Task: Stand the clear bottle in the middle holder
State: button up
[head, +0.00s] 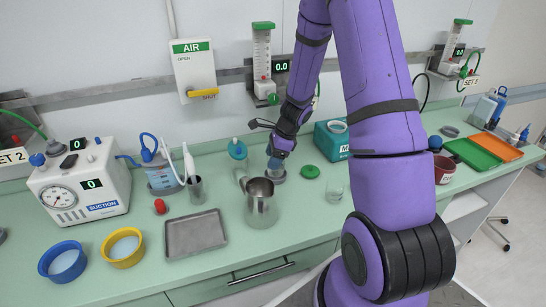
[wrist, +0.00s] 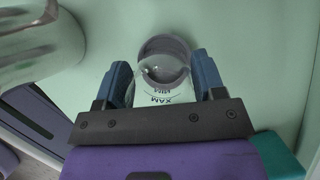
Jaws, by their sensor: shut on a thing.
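My gripper (head: 277,153) is at the back middle of the counter, pointing down over the grey round middle holder (head: 279,177). In the wrist view, the blue fingers of my gripper (wrist: 162,80) are shut on the clear bottle (wrist: 168,92), which carries MIN and MAX marks. The grey ring of the holder (wrist: 165,43) shows just beyond and around the bottle's far end. The bottle looks in or right over the ring; I cannot tell whether its base is seated. In the head view the bottle is mostly hidden by the gripper.
A metal jug (head: 262,206) stands close in front of the holder. A teal-capped item (head: 238,150) is to its left, a green lid (head: 310,171) and clear beaker (head: 334,190) to its right. A teal box (head: 331,143) stands behind. A metal tray (head: 195,234) lies front left.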

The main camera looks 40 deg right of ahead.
jog(key=shift+f, duration=0.85)
dwell(0.7)
jog(key=o, duration=1.1)
jog(key=shift+r, duration=0.1)
notch_tip(320, 180, up, 7)
jog(key=shift+f, duration=0.1)
dwell(0.3)
dwell(0.5)
